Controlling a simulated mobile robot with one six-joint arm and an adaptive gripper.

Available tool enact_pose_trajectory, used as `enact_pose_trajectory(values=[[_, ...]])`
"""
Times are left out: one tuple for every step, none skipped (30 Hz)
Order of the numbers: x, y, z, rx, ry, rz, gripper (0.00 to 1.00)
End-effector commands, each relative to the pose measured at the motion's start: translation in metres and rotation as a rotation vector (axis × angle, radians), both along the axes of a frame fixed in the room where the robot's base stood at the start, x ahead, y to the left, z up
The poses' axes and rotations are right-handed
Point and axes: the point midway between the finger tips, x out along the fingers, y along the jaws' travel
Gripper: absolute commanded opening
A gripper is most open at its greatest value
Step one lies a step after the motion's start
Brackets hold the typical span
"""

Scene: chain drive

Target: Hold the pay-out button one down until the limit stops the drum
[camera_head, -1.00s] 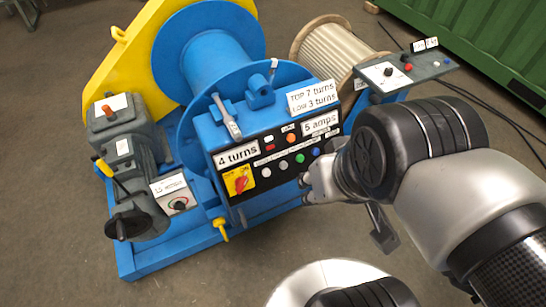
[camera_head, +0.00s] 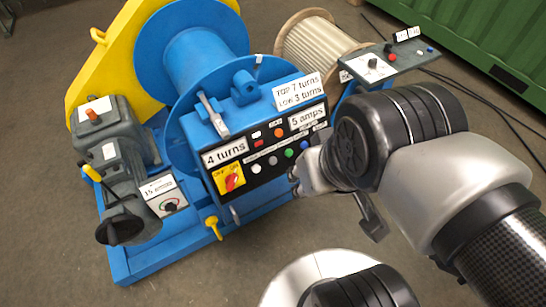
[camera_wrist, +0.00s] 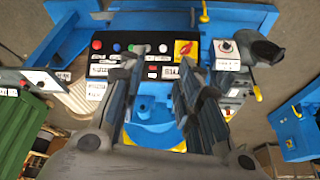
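The blue drum (camera_head: 203,58) of the winch stands behind a black control panel (camera_head: 242,184). The small button labels are unreadable, so I cannot tell which is pay-out one. My gripper (camera_head: 300,178) is at the panel's right end; its fingertips are partly hidden. In the wrist view my gripper (camera_wrist: 160,62) shows two separated fingers with nothing between them, pointing at the panel (camera_wrist: 150,50); contact cannot be told.
A red-and-yellow rotary switch (camera_head: 230,178) is at the panel's left end. A ribbed pale reel (camera_head: 315,45) and a grey control box (camera_head: 393,65) stand behind right. Bare floor lies in front.

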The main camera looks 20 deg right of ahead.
Motion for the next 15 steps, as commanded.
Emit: enact_pose_trajectory(values=[[0.0000, 0.0000, 0.0000, 0.000, 0.000, 0.000, 0.26], [0.0000, 0.0000, 0.0000, 0.000, 0.000, 0.000, 0.24], [0.0000, 0.0000, 0.0000, 0.000, 0.000, 0.000, 0.21], [0.0000, 0.0000, 0.0000, 0.000, 0.000, 0.000, 0.19], [0.0000, 0.0000, 0.0000, 0.000, 0.000, 0.000, 0.17], [0.0000, 0.0000, 0.0000, 0.000, 0.000, 0.000, 0.14], [0.0000, 0.0000, 0.0000, 0.000, 0.000, 0.000, 0.12], [0.0000, 0.0000, 0.0000, 0.000, 0.000, 0.000, 0.10], [0.0000, 0.0000, 0.0000, 0.000, 0.000, 0.000, 0.08], [0.0000, 0.0000, 0.0000, 0.000, 0.000, 0.000, 0.06], [0.0000, 0.0000, 0.0000, 0.000, 0.000, 0.000, 0.04], [0.0000, 0.0000, 0.0000, 0.000, 0.000, 0.000, 0.01], [0.0000, 0.0000, 0.0000, 0.000, 0.000, 0.000, 0.00], [0.0000, 0.0000, 0.0000, 0.000, 0.000, 0.000, 0.00], [0.0000, 0.0000, 0.0000, 0.000, 0.000, 0.000, 0.00]])
